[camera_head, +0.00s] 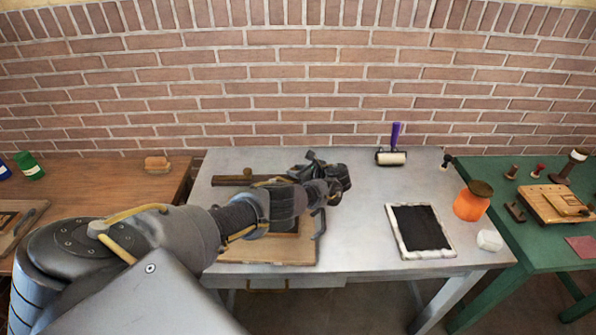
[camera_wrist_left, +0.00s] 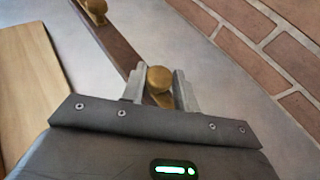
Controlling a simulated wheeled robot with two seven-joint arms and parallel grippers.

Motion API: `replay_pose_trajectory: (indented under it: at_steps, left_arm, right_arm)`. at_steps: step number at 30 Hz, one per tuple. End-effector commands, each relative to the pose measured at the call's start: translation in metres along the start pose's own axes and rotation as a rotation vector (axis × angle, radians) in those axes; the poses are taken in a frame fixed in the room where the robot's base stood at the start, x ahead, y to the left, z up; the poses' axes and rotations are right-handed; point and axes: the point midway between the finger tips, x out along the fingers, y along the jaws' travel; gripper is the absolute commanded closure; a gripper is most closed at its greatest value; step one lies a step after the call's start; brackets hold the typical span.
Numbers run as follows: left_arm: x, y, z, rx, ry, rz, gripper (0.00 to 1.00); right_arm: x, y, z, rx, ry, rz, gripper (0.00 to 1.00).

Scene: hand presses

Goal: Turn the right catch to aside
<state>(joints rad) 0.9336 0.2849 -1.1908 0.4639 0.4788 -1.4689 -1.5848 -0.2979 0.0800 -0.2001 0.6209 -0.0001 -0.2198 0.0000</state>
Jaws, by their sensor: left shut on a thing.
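A flat wooden press board (camera_head: 285,252) lies on the grey table, partly hidden by my left arm. A grey metal piece (camera_head: 319,224) at its right edge may be the right catch; its exact setting is hard to make out. A dark bar (camera_head: 228,180) lies behind the board, with a brass knob (camera_head: 247,171) showing. In the left wrist view the bar (camera_wrist_left: 122,50) carries a far knob (camera_wrist_left: 97,7) and a near brass knob (camera_wrist_left: 159,78). My left gripper (camera_wrist_left: 158,90) is shut on the near knob; it also shows in the head view (camera_head: 330,180).
The brick wall (camera_wrist_left: 235,40) is close behind.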

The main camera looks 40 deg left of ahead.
Motion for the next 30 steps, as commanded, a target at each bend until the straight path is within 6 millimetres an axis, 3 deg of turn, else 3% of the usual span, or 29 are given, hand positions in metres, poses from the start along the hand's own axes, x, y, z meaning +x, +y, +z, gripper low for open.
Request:
replay_pose_trajectory:
  at_steps: [4,5,10,20,30]
  left_arm:
    - [0.001,0.001,-0.001,0.002,-0.001,0.004,1.0]
    - [0.001,0.001,-0.001,0.002,-0.001,0.004,0.69]
    - [0.001,0.001,-0.001,0.003,-0.001,0.003,0.48]
    - [-0.004,0.0,0.0,0.002,0.0,0.0,0.48]
    - [-0.064,0.0,0.001,0.003,0.001,-0.003,0.48]
  right_arm:
    - [0.0,0.0,0.0,0.0,0.0,0.0,0.31]
    - [0.0,0.0,0.0,0.0,0.0,0.0,0.31]
    - [0.0,0.0,0.001,0.0,-0.002,0.0,0.31]
    - [-0.003,0.0,0.002,0.0,-0.003,0.0,0.31]
    - [-0.021,0.0,0.001,0.0,-0.004,0.0,0.31]
